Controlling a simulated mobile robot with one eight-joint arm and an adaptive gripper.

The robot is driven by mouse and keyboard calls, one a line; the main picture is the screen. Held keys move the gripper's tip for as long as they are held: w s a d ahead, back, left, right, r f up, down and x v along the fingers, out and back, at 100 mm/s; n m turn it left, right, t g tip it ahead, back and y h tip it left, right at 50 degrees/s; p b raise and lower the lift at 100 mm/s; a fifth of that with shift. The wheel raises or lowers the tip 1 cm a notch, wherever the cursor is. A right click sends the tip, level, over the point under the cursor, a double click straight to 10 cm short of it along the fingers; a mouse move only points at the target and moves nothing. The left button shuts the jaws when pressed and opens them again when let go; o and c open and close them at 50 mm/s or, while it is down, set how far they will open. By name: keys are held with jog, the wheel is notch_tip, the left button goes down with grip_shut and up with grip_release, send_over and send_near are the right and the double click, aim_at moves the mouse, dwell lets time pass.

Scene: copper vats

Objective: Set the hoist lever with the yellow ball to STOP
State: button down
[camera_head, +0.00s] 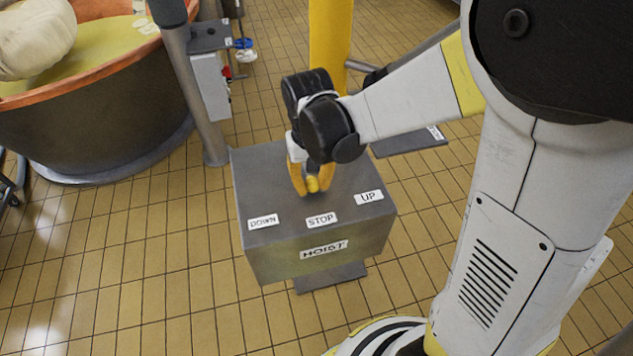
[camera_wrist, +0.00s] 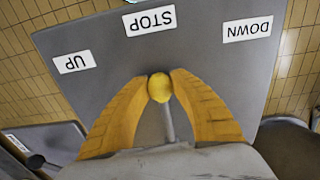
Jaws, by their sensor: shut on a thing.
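The grey hoist box (camera_head: 350,225) has a flat top with the labels DOWN (camera_head: 263,221), STOP (camera_head: 321,219) and UP (camera_head: 369,196) along its front edge. The yellow ball (camera_head: 313,184) of the hoist lever is between the orange fingers of my gripper (camera_head: 313,182), behind the STOP label. In the wrist view the ball (camera_wrist: 160,87) is pinched between the fingertips (camera_wrist: 160,80). The grey lever rod (camera_wrist: 168,122) runs back from the ball, its lower end hidden by my gripper. The ball lines up roughly with the STOP label (camera_wrist: 149,21).
A large copper-rimmed vat (camera_head: 110,110) stands at the left. A grey post (camera_head: 195,100) with a control box (camera_head: 211,85) and a yellow column (camera_head: 330,45) stand behind the hoist box. Tiled floor in front is clear.

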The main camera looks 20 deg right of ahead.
dwell(0.3)
jog(key=c, duration=1.1)
grip_release()
notch_tip(320, 180, up, 12)
jog(key=shift+a, duration=0.15)
jog(key=s+d+t+b, duration=0.2)
jog(key=s+d+t, duration=0.4)
jog(key=s, duration=0.3)
jog(key=shift+s+d+f+t, duration=0.35)
jog(key=shift+s+d+t, duration=0.05)
jog(key=shift+t, duration=0.2)
